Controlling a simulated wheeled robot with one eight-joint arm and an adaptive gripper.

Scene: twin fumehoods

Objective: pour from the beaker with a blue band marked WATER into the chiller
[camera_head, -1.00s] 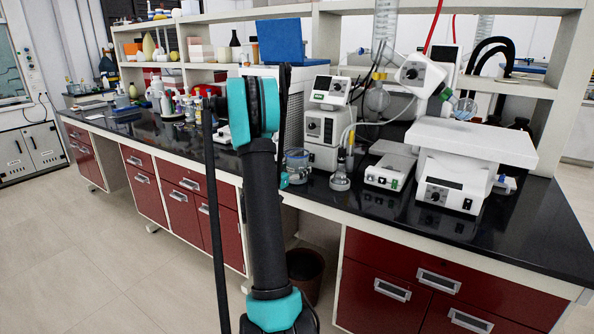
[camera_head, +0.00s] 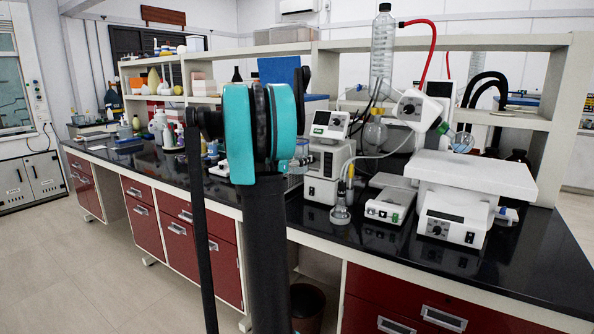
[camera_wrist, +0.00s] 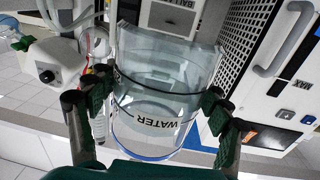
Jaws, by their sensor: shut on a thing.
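The clear glass beaker (camera_wrist: 160,104) has the word WATER, dark lines and a blue band around one end. Clear liquid shows inside it. My gripper (camera_wrist: 158,88) is shut on it, with dark green fingers pressing on opposite sides. In the head view the beaker (camera_head: 301,150) shows only in part, just right of my arm, which hides the gripper. A white cabinet with a dark vent grille (camera_wrist: 238,42) stands close beyond the beaker in the wrist view; it looks like the chiller. In the head view my arm hides most of it. Its opening is not clearly visible.
A white control unit (camera_head: 325,175), a small flask (camera_head: 340,208) and a stirrer-like box (camera_head: 390,203) stand right of my arm. The black bench's right front (camera_head: 480,270) is clear.

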